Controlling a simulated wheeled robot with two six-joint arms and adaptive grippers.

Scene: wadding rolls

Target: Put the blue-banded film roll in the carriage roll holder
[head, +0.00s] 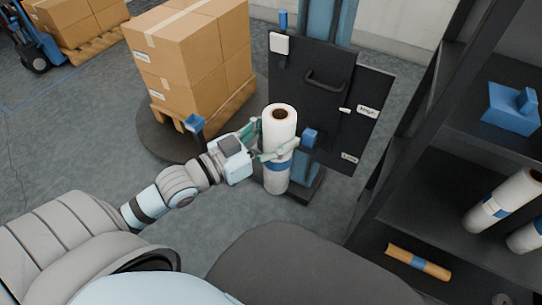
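The film roll (279,125) is white and upright, slightly tilted, with a dark core hole at its top and a blue band below its middle. My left gripper (275,142) has its pale green fingers around the roll above the band and appears shut on it. The carriage roll holder (308,185) shows as a dark base with blue parts on the mast's front, right behind the roll. The roll overlaps it in the picture, hiding part of it; I cannot tell whether the roll's lower end touches or sits in it. My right gripper is not in view.
A pallet of cardboard boxes (192,55) stands on a dark round turntable (155,138) at the left. A black panel (315,100) with a handle is behind the roll.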

